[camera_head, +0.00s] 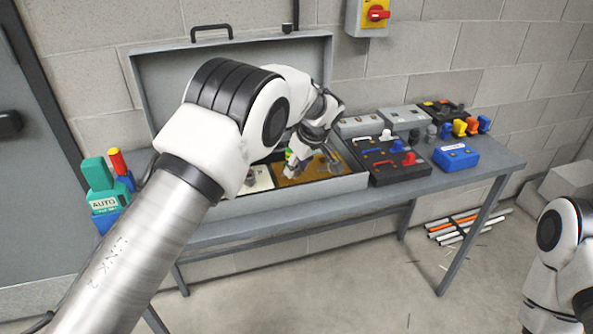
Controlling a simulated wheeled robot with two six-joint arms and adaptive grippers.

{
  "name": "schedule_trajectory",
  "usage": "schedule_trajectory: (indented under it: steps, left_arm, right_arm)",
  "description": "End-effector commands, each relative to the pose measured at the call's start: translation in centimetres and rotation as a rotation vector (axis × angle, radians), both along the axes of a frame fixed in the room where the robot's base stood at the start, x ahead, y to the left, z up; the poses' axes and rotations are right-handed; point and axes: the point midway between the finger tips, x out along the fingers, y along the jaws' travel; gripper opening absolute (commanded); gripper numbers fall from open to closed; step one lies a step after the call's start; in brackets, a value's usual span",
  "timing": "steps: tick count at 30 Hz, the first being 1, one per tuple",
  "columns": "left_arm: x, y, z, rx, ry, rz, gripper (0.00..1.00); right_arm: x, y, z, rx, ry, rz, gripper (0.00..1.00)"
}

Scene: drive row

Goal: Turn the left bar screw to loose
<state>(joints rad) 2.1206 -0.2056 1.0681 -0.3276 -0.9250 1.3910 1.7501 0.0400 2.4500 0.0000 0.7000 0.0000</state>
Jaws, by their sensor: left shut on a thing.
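An open grey case (222,210) lies on the table, its lid raised against the wall. Inside it is a brown panel (318,176) with a grey metal fitting (334,163) on its right part. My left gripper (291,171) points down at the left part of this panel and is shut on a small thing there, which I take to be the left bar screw. The screw itself is hidden by the fingers, so its turn cannot be seen. My right arm shows at the lower right edge; its gripper is out of view.
Right of the case are a dark tray (385,176) with blue and red parts, grey boxes (405,116) and a blue box (456,157). A red switch (376,13) is on the wall.

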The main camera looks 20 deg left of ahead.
Motion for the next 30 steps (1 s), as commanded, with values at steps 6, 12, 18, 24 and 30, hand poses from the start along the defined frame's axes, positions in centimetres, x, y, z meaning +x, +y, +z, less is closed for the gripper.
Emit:
schedule_trajectory:
  steps: [6,12,18,24,30]
  left_arm:
    - [0.06,-0.1,-0.18,-0.001,0.004,0.15,0.03]
    - [0.09,-0.12,-0.18,-0.001,0.005,0.236,0.03]
    - [0.09,-0.12,-0.24,-0.001,0.005,0.275,0.03]
    - [0.09,-0.12,-0.25,-0.002,0.005,0.281,0.03]
    - [0.09,-0.12,-0.26,-0.002,0.005,0.28,0.03]
  right_arm:
    - [0.0,0.0,0.1,0.0,0.0,0.0,0.4]
    - [0.0,0.0,0.24,0.0,0.0,0.0,0.4]
    - [0.0,0.0,0.28,0.0,0.0,0.0,0.4]
    - [0.0,0.0,0.27,0.0,0.0,0.0,0.4]
    - [0.0,0.0,0.27,0.0,0.0,0.0,0.4]
